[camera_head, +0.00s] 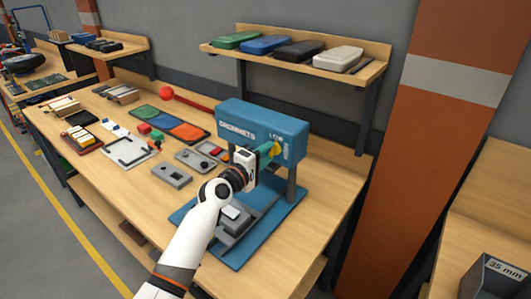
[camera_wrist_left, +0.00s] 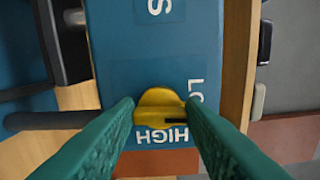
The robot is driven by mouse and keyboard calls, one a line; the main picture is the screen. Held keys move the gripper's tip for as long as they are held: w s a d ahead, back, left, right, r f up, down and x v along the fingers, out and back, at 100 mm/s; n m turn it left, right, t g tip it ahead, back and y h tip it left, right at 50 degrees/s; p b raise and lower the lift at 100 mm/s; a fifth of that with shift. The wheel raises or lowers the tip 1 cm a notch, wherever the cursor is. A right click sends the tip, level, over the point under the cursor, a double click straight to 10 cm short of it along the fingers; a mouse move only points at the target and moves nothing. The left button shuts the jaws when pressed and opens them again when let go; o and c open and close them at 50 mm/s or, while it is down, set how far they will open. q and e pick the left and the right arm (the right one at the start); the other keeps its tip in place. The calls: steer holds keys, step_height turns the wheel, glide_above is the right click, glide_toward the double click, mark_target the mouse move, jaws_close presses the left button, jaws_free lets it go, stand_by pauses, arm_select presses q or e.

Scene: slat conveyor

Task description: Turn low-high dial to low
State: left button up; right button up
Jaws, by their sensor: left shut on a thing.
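The low-high dial is a yellow knob (camera_head: 274,149) on the front of the blue press head (camera_head: 245,117). In the left wrist view the dial (camera_wrist_left: 157,101) shows between the green fingers, with the word HIGH below it and the partly hidden word LOW at its right. A dark mark shows on the dial's right part; I cannot tell exactly which label it points to. My left gripper (camera_head: 267,152) is shut on the dial, and it also shows in the left wrist view (camera_wrist_left: 160,108). My right gripper is not in view.
The press stands on a blue base (camera_head: 255,247) on the wooden workbench (camera_head: 150,192). A red ball-ended lever (camera_head: 167,93) sticks out at the left of its head. Trays and blocks lie to the left. A shelf (camera_head: 222,53) with several coloured cases hangs behind.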

arm_select(q)
steer(key=shift+n, duration=0.5)
steer(key=o, duration=1)
steer(key=b+v, duration=0.1)
steer(key=v, duration=1.1)
